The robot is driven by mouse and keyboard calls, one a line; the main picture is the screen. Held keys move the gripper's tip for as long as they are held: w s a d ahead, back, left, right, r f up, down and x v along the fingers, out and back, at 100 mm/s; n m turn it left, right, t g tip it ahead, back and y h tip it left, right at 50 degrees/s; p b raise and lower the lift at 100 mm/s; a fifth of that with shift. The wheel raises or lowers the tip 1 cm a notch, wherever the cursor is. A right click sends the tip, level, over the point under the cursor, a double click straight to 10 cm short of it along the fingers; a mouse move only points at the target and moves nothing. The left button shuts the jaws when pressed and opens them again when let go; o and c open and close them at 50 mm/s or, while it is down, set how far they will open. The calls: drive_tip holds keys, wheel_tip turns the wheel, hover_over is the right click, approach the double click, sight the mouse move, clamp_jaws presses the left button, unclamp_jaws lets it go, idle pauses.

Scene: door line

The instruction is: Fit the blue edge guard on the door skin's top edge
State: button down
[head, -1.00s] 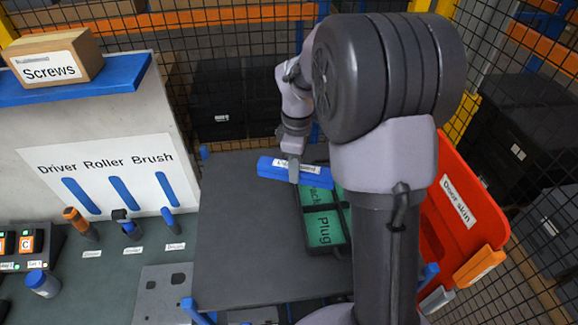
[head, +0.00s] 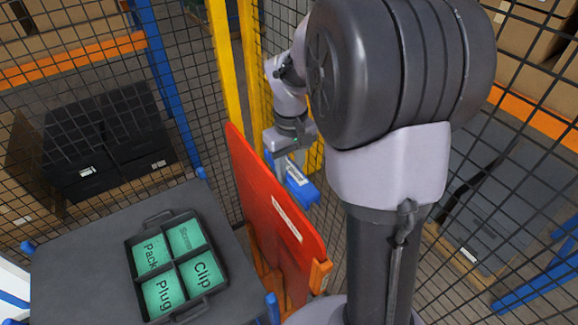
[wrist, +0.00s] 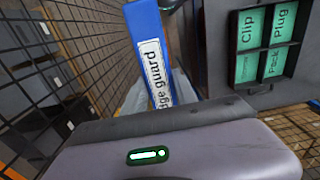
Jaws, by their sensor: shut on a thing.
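The blue edge guard (head: 303,190), with a white label, is held in my gripper (head: 281,172). The wrist view shows the guard (wrist: 146,35) running up from the jaws, its label partly hidden by my gripper's body. The red door skin (head: 262,190) stands upright in the middle of the head view, with a pale label on its face. The guard appears just right of the door skin's top edge, close to it. I cannot tell whether they touch or how high the guard is above the edge.
A dark tray (head: 128,243) with green-labelled compartments lies on the grey cart top (head: 70,250) at left. An orange piece (head: 319,276) sits on the door skin's near edge. Mesh fence and a yellow post (head: 226,70) stand behind. My arm hides part of the right side.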

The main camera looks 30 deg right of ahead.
drive_tip(key=shift+a+f+b, duration=0.25)
drive_tip(key=shift+f+b, duration=0.15)
drive_tip(key=b, duration=0.4)
hover_over(288, 198)
wheel_tip(288, 198, down, 5)
drive_tip(key=shift+f+b, duration=1.4)
drive_tip(key=shift+f, duration=0.3)
idle(1.2)
idle(0.3)
drive_tip(key=c, duration=0.9)
unclamp_jaws()
wheel_tip(288, 198, up, 18)
drive_tip(key=shift+f+p, duration=0.25)
drive_tip(key=shift+p, duration=0.95)
